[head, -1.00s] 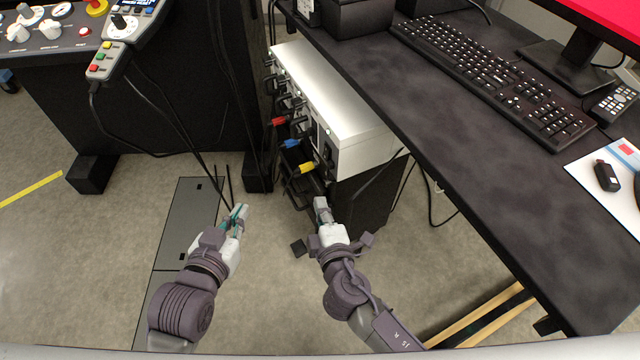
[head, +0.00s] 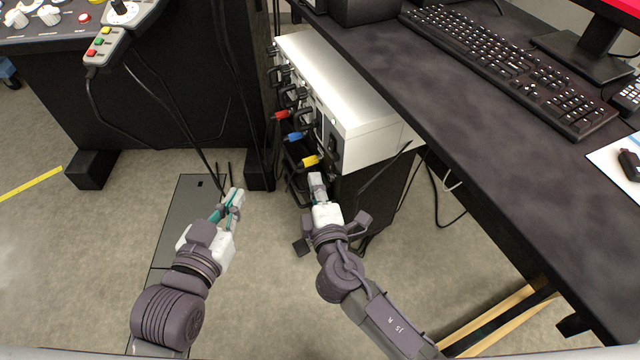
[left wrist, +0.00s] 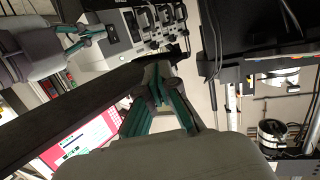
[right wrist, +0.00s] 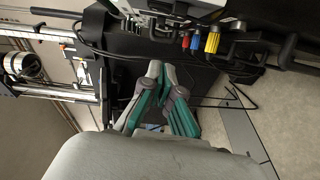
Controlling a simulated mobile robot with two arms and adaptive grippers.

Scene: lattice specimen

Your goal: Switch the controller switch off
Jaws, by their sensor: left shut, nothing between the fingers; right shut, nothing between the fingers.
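The controller, a silver-white box (head: 345,85), sits below the desk's left edge, its cabled front panel facing left. A dark switch-like part (head: 333,146) shows at the panel's near end; its position is too small to tell. The panel also shows in the left wrist view (left wrist: 135,25). My right gripper (head: 316,180) is shut and empty, just below the yellow plug (head: 311,161) in the picture and apart from the switch. My left gripper (head: 236,197) is shut and empty, further left over the floor.
Red (head: 282,116) and blue (head: 294,136) plugs and several black cables stick out of the panel. The desk (head: 480,150) with a keyboard (head: 510,80) overhangs on the right. A black-fronted console (head: 160,100) stands left. Floor between is mostly clear.

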